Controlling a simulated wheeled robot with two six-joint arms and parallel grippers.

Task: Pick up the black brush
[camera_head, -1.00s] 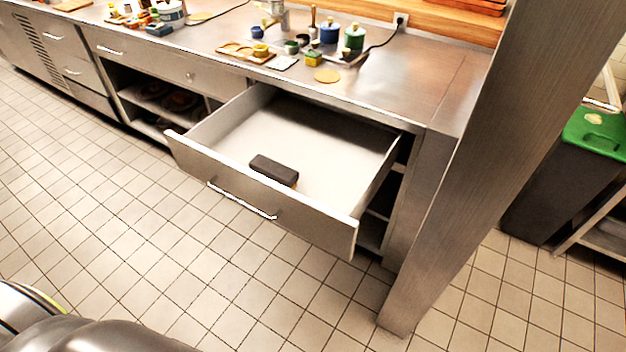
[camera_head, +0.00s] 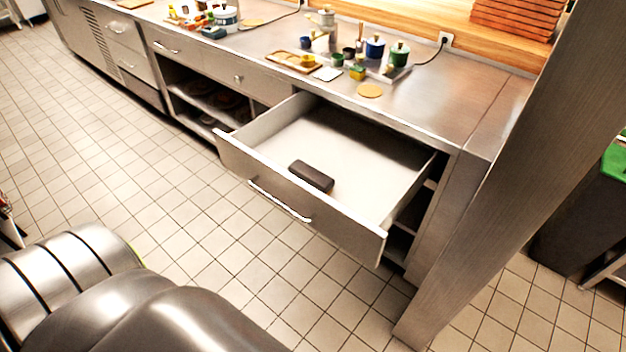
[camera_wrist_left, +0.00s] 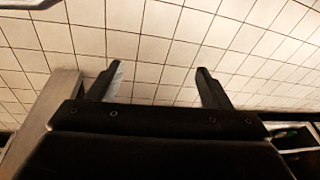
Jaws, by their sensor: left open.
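The black brush (camera_head: 311,176) is a dark block lying in the open drawer (camera_head: 355,150), close to the drawer's front panel. Its lower side is hidden. My left gripper (camera_wrist_left: 155,80) shows in the left wrist view with its two fingers apart and nothing between them. Floor tiles lie behind the fingers. The left gripper itself does not show in the head view. My right gripper is in neither view.
A steel counter (camera_head: 430,105) runs above the drawer, with pots, jars and a wooden tray (camera_head: 292,61) on it. A steel post (camera_head: 490,200) stands to the right of the drawer. The tiled floor (camera_head: 190,230) in front is clear.

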